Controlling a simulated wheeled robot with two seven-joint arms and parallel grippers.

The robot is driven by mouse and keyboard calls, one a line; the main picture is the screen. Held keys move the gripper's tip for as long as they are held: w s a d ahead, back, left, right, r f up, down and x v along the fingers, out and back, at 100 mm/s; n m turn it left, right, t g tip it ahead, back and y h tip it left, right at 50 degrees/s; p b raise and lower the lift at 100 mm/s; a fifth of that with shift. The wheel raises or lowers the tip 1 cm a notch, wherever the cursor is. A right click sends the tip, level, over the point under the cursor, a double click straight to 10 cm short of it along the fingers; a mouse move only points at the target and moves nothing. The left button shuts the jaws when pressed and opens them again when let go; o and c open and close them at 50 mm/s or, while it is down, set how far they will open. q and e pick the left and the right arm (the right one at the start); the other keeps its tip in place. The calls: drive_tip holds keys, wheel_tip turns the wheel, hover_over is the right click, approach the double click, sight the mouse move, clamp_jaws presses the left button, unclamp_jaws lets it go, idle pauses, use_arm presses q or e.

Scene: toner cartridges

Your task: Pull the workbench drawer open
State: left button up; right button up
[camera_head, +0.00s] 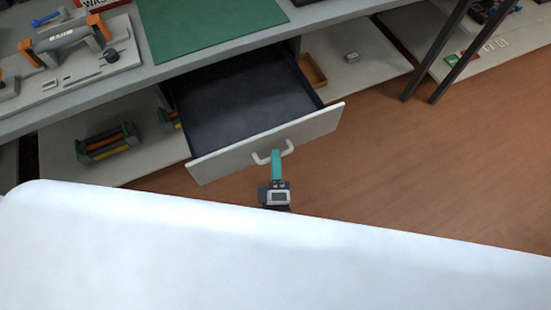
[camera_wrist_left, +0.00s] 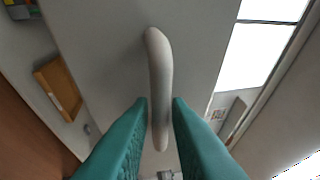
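The workbench drawer (camera_head: 240,100) stands pulled out from under the bench, and its dark inside looks empty. Its pale front panel (camera_head: 315,126) carries a curved light handle (camera_head: 262,158). My right gripper is in neither view.
The workbench top (camera_head: 160,62) bears a green mat (camera_head: 205,30) and a grey fixture with an orange-ended tool (camera_head: 70,40). A lower shelf holds a cartridge (camera_head: 107,143) left of the drawer and a wooden tray (camera_head: 312,70) right of it. Brown floor (camera_head: 430,170) is clear at right.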

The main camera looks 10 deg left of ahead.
use_arm(q)
drive_tip(key=shift+o, duration=1.3)
drive_tip(key=b+v, duration=0.1)
drive_tip(key=v, duration=0.6)
drive_tip(key=shift+s, duration=0.25)
